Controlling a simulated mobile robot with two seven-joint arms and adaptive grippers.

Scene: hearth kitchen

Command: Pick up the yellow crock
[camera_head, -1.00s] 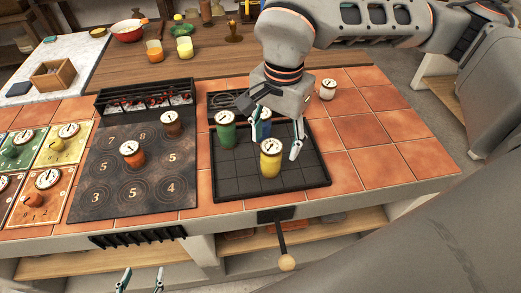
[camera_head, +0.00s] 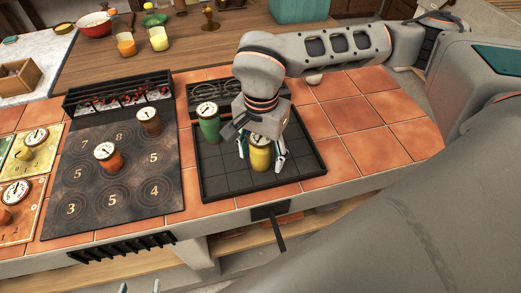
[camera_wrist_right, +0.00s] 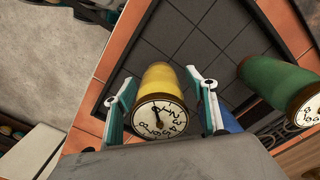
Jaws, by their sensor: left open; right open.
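The yellow crock (camera_head: 260,158) stands upright on the black gridded tray (camera_head: 222,189), with a numbered dial on its lid. My right gripper (camera_head: 262,151) is open, its fingers on either side of the crock. In the right wrist view the yellow crock (camera_wrist_right: 160,78) sits between the two open fingertips (camera_wrist_right: 163,95); I cannot tell whether they touch it. My left gripper (camera_head: 140,286) is open and empty, with only its fingertips showing at the bottom edge of the head view.
A green crock (camera_head: 209,126) stands left of my right gripper; a blue crock (camera_wrist_right: 227,117) shows partly behind a finger. Brown (camera_head: 149,122) and orange-brown (camera_head: 109,157) crocks stand on the dark numbered board (camera_head: 115,195). Tiles (camera_head: 365,105) right of the tray are clear.

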